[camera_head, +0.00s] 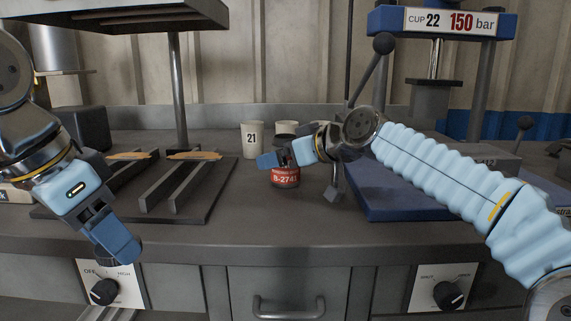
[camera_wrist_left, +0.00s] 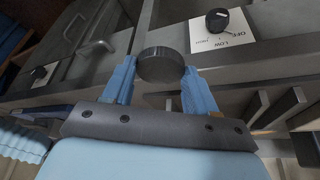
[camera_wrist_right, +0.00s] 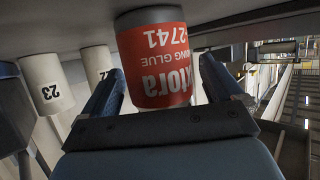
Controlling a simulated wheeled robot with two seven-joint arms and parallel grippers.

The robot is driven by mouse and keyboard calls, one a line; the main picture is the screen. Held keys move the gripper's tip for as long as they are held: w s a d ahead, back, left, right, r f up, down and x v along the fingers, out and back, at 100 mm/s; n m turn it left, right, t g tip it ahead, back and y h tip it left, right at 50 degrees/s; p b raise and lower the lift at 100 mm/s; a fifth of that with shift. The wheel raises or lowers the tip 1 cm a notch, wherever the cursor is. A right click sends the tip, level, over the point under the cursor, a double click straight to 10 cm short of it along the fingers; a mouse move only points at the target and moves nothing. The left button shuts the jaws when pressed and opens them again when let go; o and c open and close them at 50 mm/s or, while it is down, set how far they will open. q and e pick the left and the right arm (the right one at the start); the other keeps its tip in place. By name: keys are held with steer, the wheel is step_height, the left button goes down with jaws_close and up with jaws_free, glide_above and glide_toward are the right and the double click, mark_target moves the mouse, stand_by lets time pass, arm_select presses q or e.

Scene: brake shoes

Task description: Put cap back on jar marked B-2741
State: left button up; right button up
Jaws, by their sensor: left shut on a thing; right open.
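The jar marked B-2741 (camera_head: 286,179) has a red label and stands upright on the worktop near the middle. Its top is partly hidden by my right gripper. My right gripper (camera_head: 278,158) is open, with a finger on each side of the jar (camera_wrist_right: 155,65); I cannot tell whether they touch it. My left gripper (camera_head: 122,250) is shut on a dark round cap (camera_wrist_left: 160,66), seen between its fingertips in the left wrist view. The left gripper is over the worktop's front edge at the left, well apart from the jar.
Cup 21 (camera_head: 252,140) stands just behind the jar, with another cup beside it. A dark tray with metal rails (camera_head: 215,205) lies left of the jar. A press with a blue base (camera_head: 395,206) stands right. The worktop between tray and press is mostly clear.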

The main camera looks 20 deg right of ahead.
mark_target(285, 140)
steer(key=c, duration=1.3)
steer(key=shift+o, duration=0.2)
steer(key=shift+r, duration=0.1)
arm_select(q)
steer(key=shift+r, duration=0.15)
arm_select(e)
steer(key=shift+r, duration=0.25)
arm_select(q)
steer(key=shift+r+p, duration=0.5)
steer(key=shift+p, duration=0.15)
arm_select(e)
step_height(285, 140, up, 3)
steer(key=shift+f, duration=0.2)
arm_select(q)
steer(key=shift+r+p, duration=0.55)
arm_select(e)
steer(key=s+r, duration=0.9)
steer(key=s, duration=0.5)
steer(key=shift+a+r, duration=0.25)
steer(key=shift+r, duration=0.1)
